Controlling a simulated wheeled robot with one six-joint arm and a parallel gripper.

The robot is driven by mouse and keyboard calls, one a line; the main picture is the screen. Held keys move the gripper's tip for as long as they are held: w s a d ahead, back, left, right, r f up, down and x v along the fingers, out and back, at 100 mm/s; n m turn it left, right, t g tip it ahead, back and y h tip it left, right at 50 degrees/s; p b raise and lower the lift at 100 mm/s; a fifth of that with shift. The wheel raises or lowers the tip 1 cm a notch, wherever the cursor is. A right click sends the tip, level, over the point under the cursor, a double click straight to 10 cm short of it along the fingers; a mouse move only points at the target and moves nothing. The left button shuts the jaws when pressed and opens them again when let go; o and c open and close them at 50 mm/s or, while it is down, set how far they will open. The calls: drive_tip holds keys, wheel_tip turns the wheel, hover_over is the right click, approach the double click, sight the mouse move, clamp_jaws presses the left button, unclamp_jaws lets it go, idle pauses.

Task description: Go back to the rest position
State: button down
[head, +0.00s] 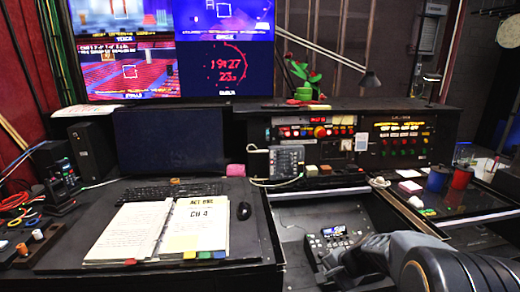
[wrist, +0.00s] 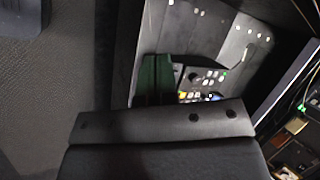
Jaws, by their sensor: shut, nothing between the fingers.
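My gripper (head: 330,268) is at the lower right of the head view, with my dark arm reaching in from the bottom right corner. It is shut and empty. It is over the recessed desk bay, close to a small black button panel (head: 338,240) with lit keys and a blue screen. In the wrist view the shut fingers (wrist: 157,78) show at the centre, and lit keys of the panel (wrist: 205,78) show just beyond them. The gap between the fingertips and the panel is hard to judge.
An open script binder (head: 195,228), a keyboard (head: 165,192) and a mouse (head: 244,210) lie on the desk to the left. A console with lit buttons (head: 320,131) stands behind. A blue cup (head: 437,180) and a red cup (head: 461,178) stand at the right.

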drive_tip(key=s+a+r+n+h+p, duration=0.1)
drive_tip(key=s+r+n+h+p, duration=0.1)
drive_tip(key=s+r+n, duration=0.3)
drive_tip(key=s+a+r+n+h+p, duration=0.2)
drive_tip(key=s+r+n, duration=0.3)
drive_tip(key=s+r, duration=0.5)
drive_tip(key=shift+a+n+h+p, duration=0.3)
drive_tip(key=shift+n+h+p, duration=0.15)
drive_tip(key=shift+p, duration=0.25)
